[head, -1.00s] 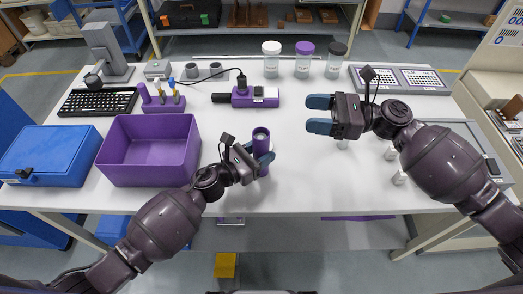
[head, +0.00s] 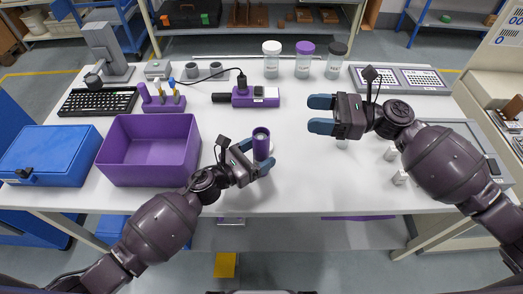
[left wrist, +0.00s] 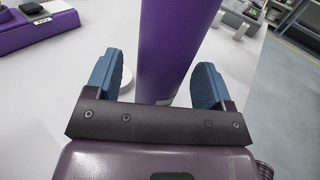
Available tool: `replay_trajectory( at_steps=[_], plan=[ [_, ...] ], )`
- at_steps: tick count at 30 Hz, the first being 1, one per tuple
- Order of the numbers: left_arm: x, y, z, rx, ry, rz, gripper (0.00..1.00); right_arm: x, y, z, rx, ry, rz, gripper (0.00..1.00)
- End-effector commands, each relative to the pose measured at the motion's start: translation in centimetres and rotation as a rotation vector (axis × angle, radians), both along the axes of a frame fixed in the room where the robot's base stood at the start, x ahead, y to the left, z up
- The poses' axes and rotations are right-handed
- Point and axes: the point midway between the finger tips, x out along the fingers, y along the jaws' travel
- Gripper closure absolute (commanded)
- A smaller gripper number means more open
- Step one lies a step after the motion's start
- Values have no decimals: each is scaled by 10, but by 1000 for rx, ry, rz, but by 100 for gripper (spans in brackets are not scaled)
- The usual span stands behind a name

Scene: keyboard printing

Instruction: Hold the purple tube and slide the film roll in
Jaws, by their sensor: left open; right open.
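The purple tube (head: 261,146) stands upright near the front middle of the table. In the left wrist view the tube (left wrist: 175,45) rises between the two blue fingers, with a gap on each side. My left gripper (head: 256,155) is open around its lower part, and a finger hides its foot in the head view. A white round piece (left wrist: 126,80) lies on the table just behind the tube. My right gripper (head: 320,114) is open and empty above the table, to the right of the tube. I cannot pick out the film roll for certain.
A purple bin (head: 148,178) stands left of the tube, with a blue case (head: 45,155) beyond it. A purple device (head: 254,97) and several lidded jars (head: 303,62) are behind. Small white pieces (head: 400,178) stand at the right. The table between the grippers is mostly clear.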

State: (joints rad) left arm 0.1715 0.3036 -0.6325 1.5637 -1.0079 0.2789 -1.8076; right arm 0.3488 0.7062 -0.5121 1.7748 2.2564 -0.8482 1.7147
Motion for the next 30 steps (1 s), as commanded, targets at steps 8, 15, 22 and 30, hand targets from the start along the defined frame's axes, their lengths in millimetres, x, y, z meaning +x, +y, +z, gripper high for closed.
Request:
replay_trajectory(
  at_steps=[8,15,22,30],
  plan=[
    [-32,42,-1,2,1,2,25,0,0,0,0,0,0,36],
    [-56,72,0,2,1,0,25,0,0,0,0,0,0,36],
    [-65,86,0,1,0,-1,25,0,0,0,0,0,0,36],
    [-66,87,0,1,0,-1,25,0,0,0,0,0,0,36]
  ],
)
